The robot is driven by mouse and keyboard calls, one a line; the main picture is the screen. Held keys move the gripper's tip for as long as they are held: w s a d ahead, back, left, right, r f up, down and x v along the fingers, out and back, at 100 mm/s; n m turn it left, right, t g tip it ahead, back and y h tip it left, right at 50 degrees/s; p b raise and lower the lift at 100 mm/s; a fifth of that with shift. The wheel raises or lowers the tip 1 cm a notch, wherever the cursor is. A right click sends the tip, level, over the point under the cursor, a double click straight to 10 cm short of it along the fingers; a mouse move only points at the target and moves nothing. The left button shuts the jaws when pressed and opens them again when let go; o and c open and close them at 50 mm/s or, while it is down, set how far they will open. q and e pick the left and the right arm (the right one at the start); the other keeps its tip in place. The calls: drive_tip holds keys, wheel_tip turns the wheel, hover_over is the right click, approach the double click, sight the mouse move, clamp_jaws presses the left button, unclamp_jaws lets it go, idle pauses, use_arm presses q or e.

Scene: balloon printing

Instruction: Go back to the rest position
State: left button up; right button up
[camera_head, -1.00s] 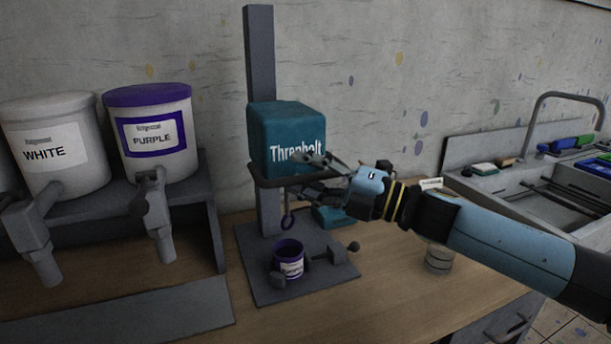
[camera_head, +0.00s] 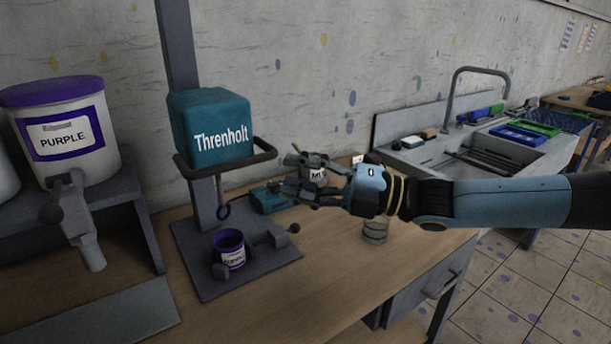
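My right gripper (camera_head: 292,177) is in the middle of the view, to the right of the teal Threnholt mixing machine (camera_head: 206,157). Its fingers look spread apart and I see nothing held in them. A container with an "M" label (camera_head: 318,176) shows between and behind the fingers and is partly hidden. A small purple paint can (camera_head: 229,256) stands upright on the machine's grey base (camera_head: 195,285), below the stirring hook. My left gripper is not in view.
A purple-lidded paint dispenser (camera_head: 60,140) stands on a grey shelf at left. A clear jar (camera_head: 375,231) stands on the wooden counter (camera_head: 300,310) below my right arm. A sink (camera_head: 480,155) is at the back right. Tiled floor is open at right.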

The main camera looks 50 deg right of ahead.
drive_tip(key=shift+s+d, duration=0.3)
drive_tip(key=shift+s, duration=0.15)
idle(0.3)
